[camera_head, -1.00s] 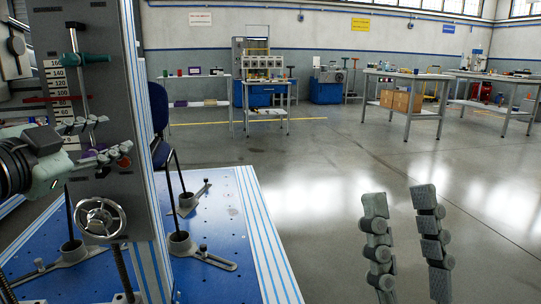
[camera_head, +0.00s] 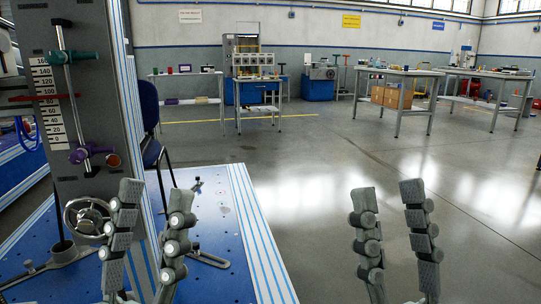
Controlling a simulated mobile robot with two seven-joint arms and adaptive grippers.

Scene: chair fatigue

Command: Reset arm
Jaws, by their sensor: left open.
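My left gripper (camera_head: 155,197) stands with its fingers pointing up in front of the test rig, apart and empty. Its left finger overlaps the edge of the handwheel (camera_head: 83,218) in the picture. My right gripper (camera_head: 387,195) also points up, fingers apart and empty, over the open floor to the right of the blue base plate. Both grippers are cut off by the bottom edge. The grey rig column (camera_head: 95,100) carries a white number scale (camera_head: 46,100), a teal-handled lever (camera_head: 72,57) and a purple clamp (camera_head: 80,155).
The blue base plate (camera_head: 222,215) with metal clamps lies under and beside my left gripper. A dark blue chair (camera_head: 150,108) stands behind the column. Workbenches (camera_head: 398,72) and a machine (camera_head: 319,85) stand far back. The floor between is clear.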

